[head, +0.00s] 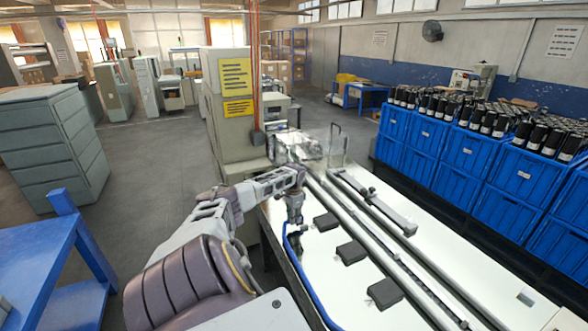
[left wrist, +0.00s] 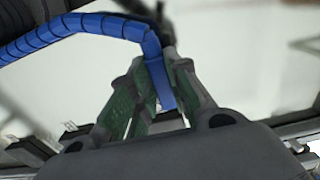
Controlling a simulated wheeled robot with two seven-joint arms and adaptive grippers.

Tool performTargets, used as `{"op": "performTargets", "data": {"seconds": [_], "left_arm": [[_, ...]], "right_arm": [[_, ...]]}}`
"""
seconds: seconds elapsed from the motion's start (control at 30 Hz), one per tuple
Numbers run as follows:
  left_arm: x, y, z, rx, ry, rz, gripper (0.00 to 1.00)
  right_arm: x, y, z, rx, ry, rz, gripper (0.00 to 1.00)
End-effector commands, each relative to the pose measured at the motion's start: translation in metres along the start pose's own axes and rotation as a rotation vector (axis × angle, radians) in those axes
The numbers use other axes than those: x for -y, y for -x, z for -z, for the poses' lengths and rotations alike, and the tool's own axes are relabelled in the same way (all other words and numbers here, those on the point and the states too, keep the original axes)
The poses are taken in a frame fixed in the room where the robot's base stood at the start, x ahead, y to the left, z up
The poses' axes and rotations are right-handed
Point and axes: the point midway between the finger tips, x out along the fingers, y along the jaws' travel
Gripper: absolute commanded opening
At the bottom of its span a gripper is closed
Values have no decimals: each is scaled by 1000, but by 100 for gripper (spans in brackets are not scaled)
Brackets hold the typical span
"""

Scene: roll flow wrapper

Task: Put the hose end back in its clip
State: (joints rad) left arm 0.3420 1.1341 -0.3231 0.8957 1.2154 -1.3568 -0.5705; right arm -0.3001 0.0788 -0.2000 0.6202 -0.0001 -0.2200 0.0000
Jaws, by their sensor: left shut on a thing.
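My left gripper (head: 294,224) points down over the left edge of the machine's pale bed. In the left wrist view, its two green-padded fingers (left wrist: 158,88) are closed around the blue hose end (left wrist: 157,72). The ribbed blue hose (left wrist: 75,25) bends sharply at the fingers and runs off to the left. In the head view the hose (head: 303,275) trails down along the bed's edge toward the bottom. A dark blurred part shows just behind the hose end in the wrist view; I cannot tell whether it is the clip. My right gripper is not in view.
The machine's bed (head: 310,245) carries a long rail (head: 375,250) and several black blocks (head: 351,252) just right of the gripper. Blue crates (head: 470,150) of dark bottles stand at the right. A blue table (head: 45,250) is at the left, with open floor beyond.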

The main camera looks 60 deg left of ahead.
Motion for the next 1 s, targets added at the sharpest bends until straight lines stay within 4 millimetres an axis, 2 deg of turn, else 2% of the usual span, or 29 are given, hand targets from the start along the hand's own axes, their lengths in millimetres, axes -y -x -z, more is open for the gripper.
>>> {"op": "performTargets", "data": {"seconds": [0.4, 1.0], "left_arm": [[0, -24, 0, -1, 1, 0, 0], [-2, -32, -2, 6, -1, -3, 0]], "right_arm": [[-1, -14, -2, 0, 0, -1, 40], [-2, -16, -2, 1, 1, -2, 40]]}}
